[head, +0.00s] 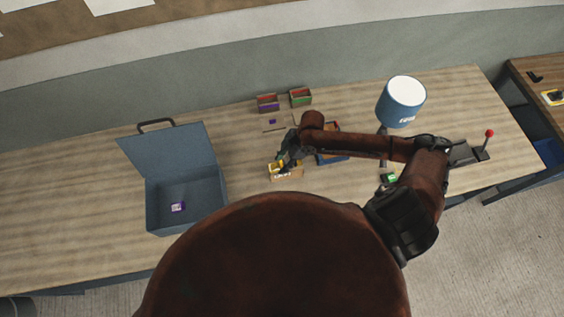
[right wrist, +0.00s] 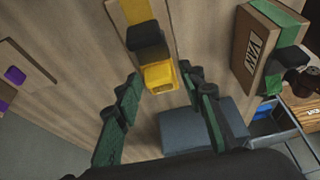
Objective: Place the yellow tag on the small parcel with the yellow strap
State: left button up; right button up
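The small parcel with the yellow strap (head: 287,175) sits on the desk in the middle of the head view, partly covered by my right gripper (head: 287,158). In the right wrist view, the parcel's yellow strap (right wrist: 137,11) shows at the top. The yellow tag (right wrist: 160,76), with a black part above it, is in front of the parcel, between my right fingertips. The fingers are apart with gaps on both sides of the tag. I cannot tell whether the tag touches the parcel. My left gripper is not in view.
An open blue box (head: 187,205) with a purple tag stands at left. Red (head: 268,103) and green (head: 300,97) parcels are behind. A blue lamp (head: 403,105) and a red-knobbed lever (head: 489,134) stand at right. The desk between blue box and yellow-strap parcel is clear.

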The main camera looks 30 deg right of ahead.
jog(key=v, duration=1.2)
jog(key=shift+b, duration=0.45)
